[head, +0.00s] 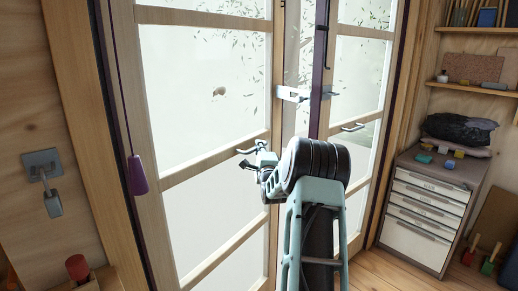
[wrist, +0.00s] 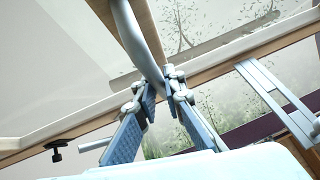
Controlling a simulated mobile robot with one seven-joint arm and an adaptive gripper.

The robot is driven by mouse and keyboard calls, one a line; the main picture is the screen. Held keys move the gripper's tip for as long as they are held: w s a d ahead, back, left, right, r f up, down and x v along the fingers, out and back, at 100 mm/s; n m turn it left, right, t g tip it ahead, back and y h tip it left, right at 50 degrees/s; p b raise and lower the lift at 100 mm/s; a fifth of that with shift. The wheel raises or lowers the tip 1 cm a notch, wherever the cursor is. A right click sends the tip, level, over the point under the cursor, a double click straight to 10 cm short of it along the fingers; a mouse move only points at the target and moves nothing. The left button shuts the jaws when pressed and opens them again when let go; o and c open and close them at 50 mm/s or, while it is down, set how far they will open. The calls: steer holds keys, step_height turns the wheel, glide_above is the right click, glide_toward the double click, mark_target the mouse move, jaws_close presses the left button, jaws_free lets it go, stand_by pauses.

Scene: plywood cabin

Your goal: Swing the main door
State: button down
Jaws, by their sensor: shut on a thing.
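The main door is a pair of wood-framed glazed leaves, a left leaf (head: 202,165) and a right leaf (head: 358,85), in the head view. A pale strip shows between their edges, and the right leaf has a dark edge there. My gripper (head: 254,154) is at the left leaf's inner stile, at handle height. In the wrist view my gripper (wrist: 163,90) has its blue-padded fingers on either side of a curved grey metal door handle (wrist: 138,38), shut on it. My arm hides the lower middle of the door.
A pale metal latch (head: 292,94) bridges the strip between the leaves. The right leaf has its own handle (head: 352,127). A drawer cabinet (head: 425,208) stands at right below shelves. A purple pendant (head: 137,175) hangs at left, near a wall-mounted grey fitting (head: 43,165).

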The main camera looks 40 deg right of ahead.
steer(key=s+m+g+h+b, duration=0.2)
steer(key=s+m+h+b, duration=0.1)
steer(key=s, duration=0.9)
steer(key=shift+s+d+f+g+h+b, duration=0.35)
steer(key=shift+h+b, duration=0.25)
steer(key=shift+b, duration=0.4)
steer(key=shift+a, duration=0.1)
steer(key=c, duration=2.3)
jaws_free()
steer(key=shift+s+r, duration=0.1)
steer(key=shift+s, duration=0.1)
steer(key=shift+o, duration=1.1)
steer(key=shift+s+a+r, duration=0.1)
steer(key=shift+s+r, duration=0.05)
steer(key=shift+r, duration=0.05)
steer(key=shift+o, duration=0.3)
